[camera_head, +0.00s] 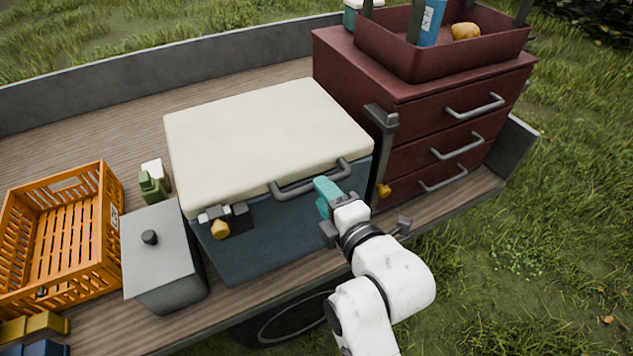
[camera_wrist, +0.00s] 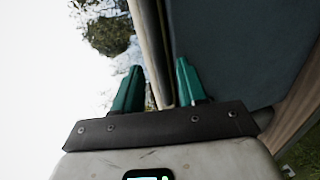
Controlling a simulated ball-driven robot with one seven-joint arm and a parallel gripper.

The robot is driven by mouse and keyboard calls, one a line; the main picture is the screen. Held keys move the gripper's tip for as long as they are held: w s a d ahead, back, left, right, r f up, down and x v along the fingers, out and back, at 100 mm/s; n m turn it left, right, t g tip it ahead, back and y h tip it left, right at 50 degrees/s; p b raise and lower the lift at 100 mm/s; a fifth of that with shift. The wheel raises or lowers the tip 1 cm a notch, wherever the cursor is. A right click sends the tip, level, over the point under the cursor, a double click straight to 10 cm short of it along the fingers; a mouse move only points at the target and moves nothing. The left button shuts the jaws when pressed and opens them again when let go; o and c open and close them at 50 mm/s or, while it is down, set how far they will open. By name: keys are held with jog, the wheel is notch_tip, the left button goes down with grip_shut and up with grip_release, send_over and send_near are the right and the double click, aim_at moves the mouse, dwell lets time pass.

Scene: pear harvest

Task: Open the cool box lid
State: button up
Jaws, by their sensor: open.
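The cool box has a cream lid (camera_head: 262,135) and a blue-grey body (camera_head: 270,238), and stands on the wooden truck bed. The lid lies flat and closed. A dark grey bar handle (camera_head: 310,180) runs along its front edge. My gripper (camera_head: 326,190) has teal fingers and is at the front of the box, close by the right part of the handle. In the wrist view my gripper (camera_wrist: 157,85) is open, with the box's blue-grey side (camera_wrist: 235,45) to the right. I cannot tell whether the fingers touch the handle.
A dark red drawer cabinet (camera_head: 430,140) stands right of the box, with a red tray (camera_head: 440,55) on top. A grey lidded bin (camera_head: 165,255), a green bottle (camera_head: 150,187) and an orange crate (camera_head: 60,235) are to the left. A latch (camera_head: 220,222) hangs at the box's front left.

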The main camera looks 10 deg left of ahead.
jog(key=shift+x, duration=2.2)
grip_shut()
